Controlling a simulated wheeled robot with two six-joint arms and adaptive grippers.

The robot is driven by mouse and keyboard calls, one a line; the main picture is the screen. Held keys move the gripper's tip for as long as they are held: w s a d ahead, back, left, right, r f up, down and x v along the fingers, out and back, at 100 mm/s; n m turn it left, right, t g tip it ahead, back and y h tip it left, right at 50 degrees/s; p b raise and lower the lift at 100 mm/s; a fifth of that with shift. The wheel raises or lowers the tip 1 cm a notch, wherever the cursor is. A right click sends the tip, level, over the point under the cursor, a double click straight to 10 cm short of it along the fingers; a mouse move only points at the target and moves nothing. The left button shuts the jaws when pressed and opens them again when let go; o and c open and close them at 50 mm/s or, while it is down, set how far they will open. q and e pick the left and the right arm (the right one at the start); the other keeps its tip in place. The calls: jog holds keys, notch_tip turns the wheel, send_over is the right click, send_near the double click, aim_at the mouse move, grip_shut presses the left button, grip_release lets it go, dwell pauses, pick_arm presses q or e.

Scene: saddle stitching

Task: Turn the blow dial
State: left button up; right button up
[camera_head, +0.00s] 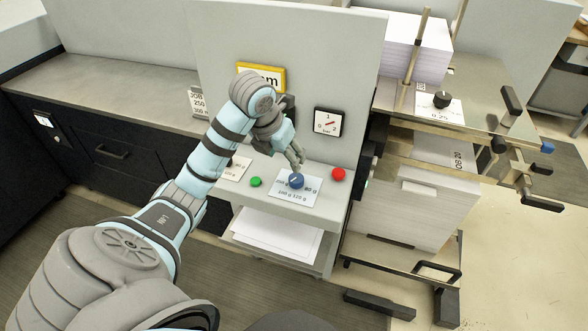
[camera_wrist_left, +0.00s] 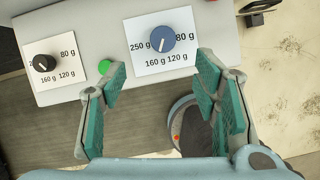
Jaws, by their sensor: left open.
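A blue dial (camera_head: 296,181) with a white line sits on a white label marked in grams, on the grey ledge of the machine. It also shows in the left wrist view (camera_wrist_left: 161,40), where its line runs nearly upright, slightly slanted. No label naming it as the blow dial is readable. A black dial (camera_wrist_left: 44,62) on a similar label sits left of it. My left gripper (camera_head: 298,162) is just above the blue dial in the head view. In the left wrist view its fingers (camera_wrist_left: 162,68) are open, empty, and apart from the dial. My right gripper is out of view.
A green button (camera_head: 255,181) and a red button (camera_head: 338,174) flank the blue dial. A pressure gauge (camera_head: 329,122) is on the upright panel behind. Another black dial (camera_head: 442,99) sits on the right-hand table, near a paper stack (camera_head: 412,50).

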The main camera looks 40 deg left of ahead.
pick_arm(q)
jog(key=b, duration=0.6)
send_near(296, 178)
jog(key=x, duration=0.4)
jog(key=shift+f, duration=0.45)
jog(key=p+x, duration=0.1)
jog(key=x, duration=0.3)
jog(key=shift+w+a, duration=0.1)
jog(key=shift+w, duration=0.1)
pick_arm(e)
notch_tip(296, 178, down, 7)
pick_arm(q)
jog(key=shift+c, duration=0.5)
jog(key=c, duration=1.1)
jog(key=shift+o, duration=0.2)
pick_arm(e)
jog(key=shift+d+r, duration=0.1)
